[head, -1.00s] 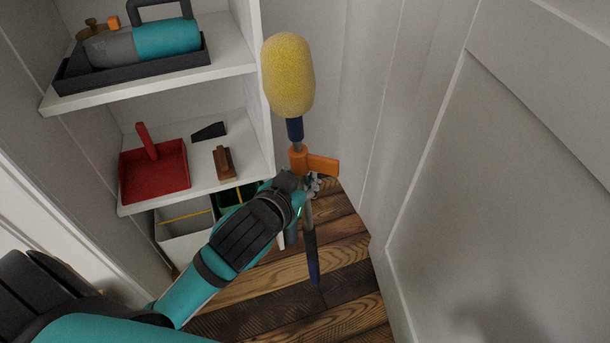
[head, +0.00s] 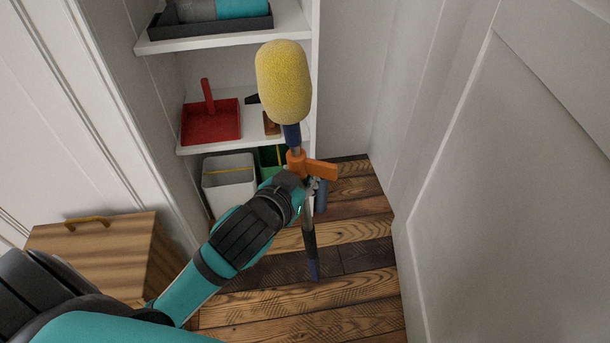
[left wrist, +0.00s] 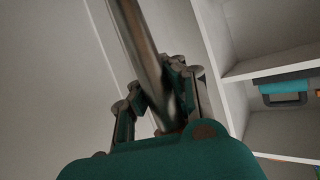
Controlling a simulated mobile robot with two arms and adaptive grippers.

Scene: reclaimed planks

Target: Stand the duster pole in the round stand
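The duster pole (head: 309,235) has a fuzzy yellow head (head: 284,82) at the top and an orange piece below it. It stands nearly upright in the head view, its dark lower end over the plank floor; I cannot tell whether it touches. My left gripper (head: 313,187) is shut on the pole below the orange piece. In the left wrist view the fingers (left wrist: 155,100) close around the metal shaft. A blue-grey cylindrical thing (head: 321,197) shows behind the gripper, partly hidden; I cannot tell whether it is the round stand. My right gripper is out of view.
A white shelf unit (head: 235,40) stands behind, with a red dustpan (head: 212,120) on a shelf and a white bin (head: 229,185) below. A wooden box (head: 100,260) is at left. A white panelled door (head: 510,200) bounds the right. Plank floor lies clear between.

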